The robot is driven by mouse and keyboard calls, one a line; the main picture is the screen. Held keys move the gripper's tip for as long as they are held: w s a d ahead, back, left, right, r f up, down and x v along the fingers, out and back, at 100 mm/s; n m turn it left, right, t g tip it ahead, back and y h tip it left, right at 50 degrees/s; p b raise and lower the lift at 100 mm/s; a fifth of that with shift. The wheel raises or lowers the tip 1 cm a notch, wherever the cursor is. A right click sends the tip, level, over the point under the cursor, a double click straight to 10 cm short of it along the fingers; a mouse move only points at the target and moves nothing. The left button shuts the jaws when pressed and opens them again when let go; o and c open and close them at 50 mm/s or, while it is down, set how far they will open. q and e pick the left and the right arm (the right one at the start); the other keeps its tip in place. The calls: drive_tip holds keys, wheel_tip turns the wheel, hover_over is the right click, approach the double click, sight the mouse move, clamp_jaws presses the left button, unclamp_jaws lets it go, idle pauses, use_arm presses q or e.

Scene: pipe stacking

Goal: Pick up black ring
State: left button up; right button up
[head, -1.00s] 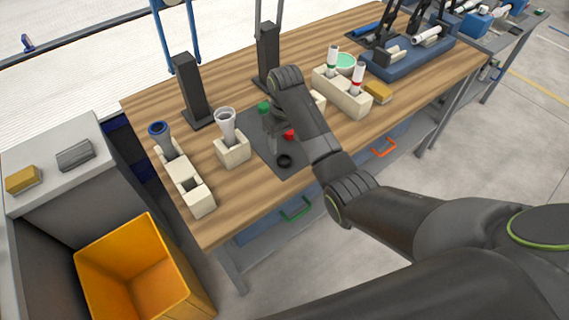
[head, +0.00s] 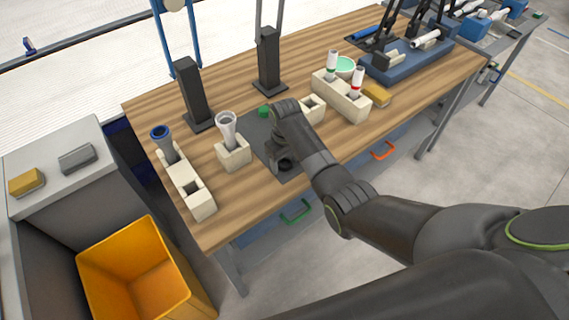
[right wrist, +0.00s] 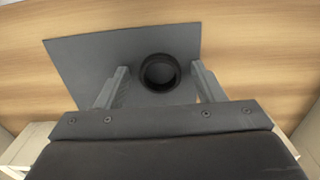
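The black ring (right wrist: 146,62) lies flat on a dark grey mat (right wrist: 80,55) in the right wrist view. My right gripper (right wrist: 160,68) is open, with one finger on each side of the ring and a gap to each. In the head view my right gripper (head: 279,158) hangs low over the mat (head: 258,128), and the ring (head: 286,164) is partly hidden at it. My left gripper is not in view.
A cream holder with a grey pipe (head: 227,130) stands left of the mat. A longer holder (head: 199,203) is farther left. Another holder (head: 350,105) carries white pipes at the right. A yellow bin (head: 140,270) stands below.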

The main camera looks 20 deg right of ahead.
drive_tip(key=c, duration=0.9)
drive_tip(key=shift+c, duration=0.2)
drive_tip(key=shift+r, duration=0.15)
